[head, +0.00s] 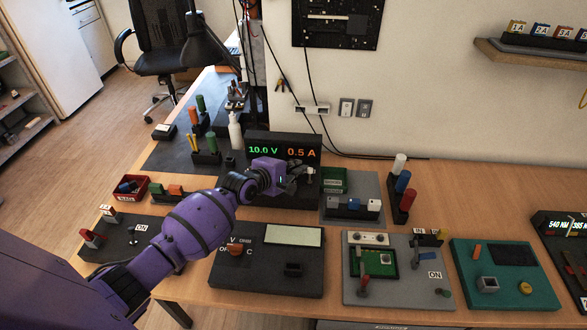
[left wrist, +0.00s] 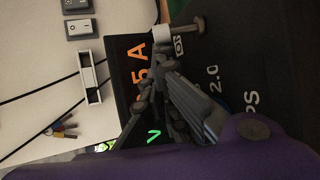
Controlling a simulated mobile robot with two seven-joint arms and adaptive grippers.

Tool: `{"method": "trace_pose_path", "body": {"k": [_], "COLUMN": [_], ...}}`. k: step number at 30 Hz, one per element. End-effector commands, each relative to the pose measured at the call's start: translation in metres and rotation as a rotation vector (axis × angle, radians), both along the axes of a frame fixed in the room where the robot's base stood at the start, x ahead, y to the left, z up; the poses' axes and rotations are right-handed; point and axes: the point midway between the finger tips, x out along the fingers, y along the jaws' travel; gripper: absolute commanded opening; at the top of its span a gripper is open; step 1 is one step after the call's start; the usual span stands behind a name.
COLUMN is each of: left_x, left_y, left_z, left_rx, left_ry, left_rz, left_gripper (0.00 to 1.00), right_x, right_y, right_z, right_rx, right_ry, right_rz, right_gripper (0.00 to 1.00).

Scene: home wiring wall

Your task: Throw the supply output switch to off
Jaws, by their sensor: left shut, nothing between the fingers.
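The power supply is a dark box whose display (head: 283,150) reads 10.0 V in green and 0.5 A in orange. In the left wrist view its display (left wrist: 138,62) is sideways and partly covered by my fingers. A grey toggle lever with a rounded end (left wrist: 188,27) stands out beside a small ON label (left wrist: 179,45). My left gripper (head: 298,171) is shut and empty in front of the supply, just left of the lever. In the left wrist view the fingertips (left wrist: 155,78) are close to the lever; I cannot tell whether they touch.
A black meter (head: 267,262) and a grey board panel (head: 398,288) lie nearer. A white bottle (head: 235,132) stands behind my left arm.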

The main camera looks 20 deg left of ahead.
Motion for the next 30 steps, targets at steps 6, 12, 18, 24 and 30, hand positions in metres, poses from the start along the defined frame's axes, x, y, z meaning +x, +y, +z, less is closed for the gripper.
{"method": "trace_pose_path", "body": {"k": [6, 12, 18, 24, 30], "left_x": [0.002, -0.003, -0.008, -0.009, -0.009], "left_y": [-0.002, -0.004, -0.005, -0.006, -0.005], "left_z": [-0.001, 0.003, 0.001, 0.004, 0.006], "left_rx": [0.03, 0.028, 0.054, 0.067, 0.069], "left_ry": [-0.105, -0.105, -0.186, -0.229, -0.24], "left_rz": [0.0, -0.001, -0.001, -0.001, -0.001], "left_gripper": [0.0, 0.0, 0.0, 0.0, 0.0], "right_x": [-0.004, -0.005, -0.004, -0.003, -0.002], "right_y": [-0.004, -0.005, -0.006, -0.005, -0.003], "right_z": [-0.005, -0.007, -0.012, -0.014, -0.014], "right_rx": [-0.008, -0.011, -0.014, -0.013, -0.009], "right_ry": [0.008, 0.008, 0.005, 0.006, 0.005], "right_rz": [0.002, 0.005, 0.006, 0.005, 0.001], "right_gripper": [0.0, 0.0, 0.0, 0.0, 0.0]}}
